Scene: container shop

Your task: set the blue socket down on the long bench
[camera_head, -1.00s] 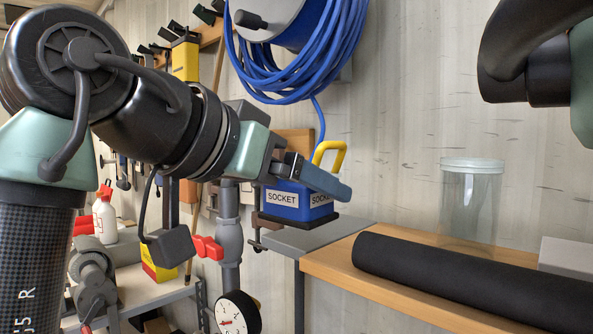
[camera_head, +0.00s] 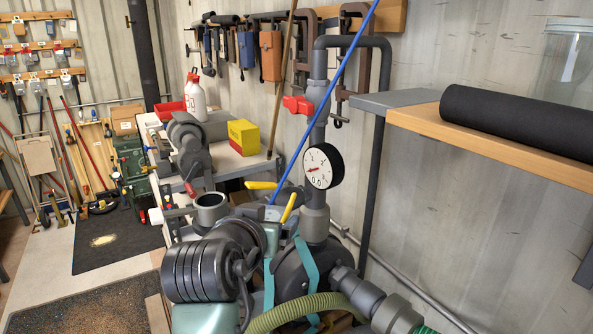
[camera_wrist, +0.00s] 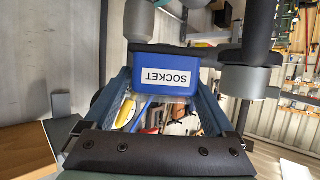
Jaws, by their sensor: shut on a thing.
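The blue socket (camera_wrist: 167,75) with its white SOCKET label shows between the two blue fingers of my gripper (camera_wrist: 160,88) in the wrist view. My gripper is shut on it. A yellow handle (camera_wrist: 126,113) shows between the fingers. A blue cable (camera_head: 331,90) rises from beside yellow bars near the gripper. A long light-topped bench (camera_head: 226,158) along the wall, behind and left of my gripper, carries a vise (camera_head: 187,140).
A pipe with a pressure gauge (camera_head: 323,166) and red valve handle (camera_head: 299,105) stands close behind my gripper. A spray bottle (camera_head: 195,97) and yellow box (camera_head: 243,136) stand on the bench. A wooden shelf (camera_head: 430,121) at right carries a black roll (camera_head: 520,118).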

